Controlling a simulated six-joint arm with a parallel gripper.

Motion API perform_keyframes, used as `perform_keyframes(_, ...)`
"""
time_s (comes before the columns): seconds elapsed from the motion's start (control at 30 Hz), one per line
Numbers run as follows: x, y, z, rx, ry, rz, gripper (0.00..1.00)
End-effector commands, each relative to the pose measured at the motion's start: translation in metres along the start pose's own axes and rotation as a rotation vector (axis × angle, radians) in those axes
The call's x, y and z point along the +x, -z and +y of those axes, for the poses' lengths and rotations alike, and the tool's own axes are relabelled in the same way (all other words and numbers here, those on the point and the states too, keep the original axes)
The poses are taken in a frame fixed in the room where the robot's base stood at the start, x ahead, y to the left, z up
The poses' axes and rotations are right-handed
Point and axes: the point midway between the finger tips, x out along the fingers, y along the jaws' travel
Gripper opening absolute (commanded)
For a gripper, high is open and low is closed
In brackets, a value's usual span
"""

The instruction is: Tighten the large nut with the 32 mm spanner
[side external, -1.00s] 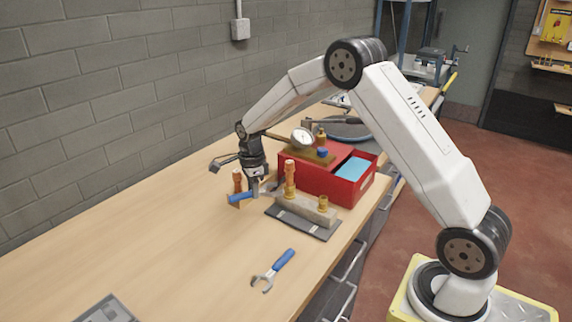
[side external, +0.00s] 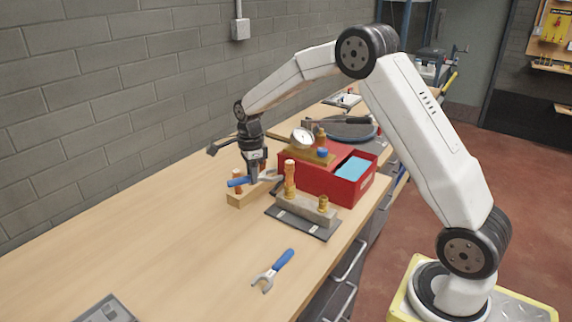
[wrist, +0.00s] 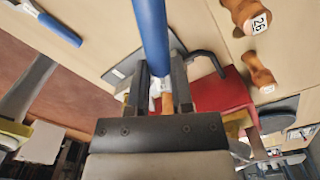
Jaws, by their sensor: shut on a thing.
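My gripper (side external: 255,178) is shut on a blue-handled spanner (side external: 238,182), held above a wooden block (side external: 240,199) on the bench. In the wrist view the spanner's blue handle (wrist: 152,35) runs up between the fingers of my gripper (wrist: 160,92). Its size mark is not readable. A second blue-handled spanner (side external: 274,270) lies on the bench nearer the camera. To the right of my gripper, a grey block (side external: 303,208) on a dark plate carries a tall copper-coloured fitting (side external: 290,178) and a shorter brass fitting (side external: 323,203). Nut details are too small to tell.
A red box (side external: 348,188) with a gauge (side external: 303,138) on top stands behind the fittings. Wooden pegs show in the wrist view, one marked 26 (wrist: 247,15). A grey tray (side external: 107,309) is at the near left. The bench's left middle is clear.

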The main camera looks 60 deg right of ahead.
Motion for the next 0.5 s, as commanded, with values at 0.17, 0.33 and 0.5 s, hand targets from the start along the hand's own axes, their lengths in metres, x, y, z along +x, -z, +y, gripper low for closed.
perform_keyframes(0.17, -0.01, 0.0, -0.001, 0.0, 0.002, -0.001, 0.0)
perform_keyframes(0.33, -0.018, 0.0, -0.001, 0.0, 0.003, -0.001, 0.0)
perform_keyframes(0.5, -0.027, -0.001, -0.001, 0.0, 0.003, -0.001, 0.0)
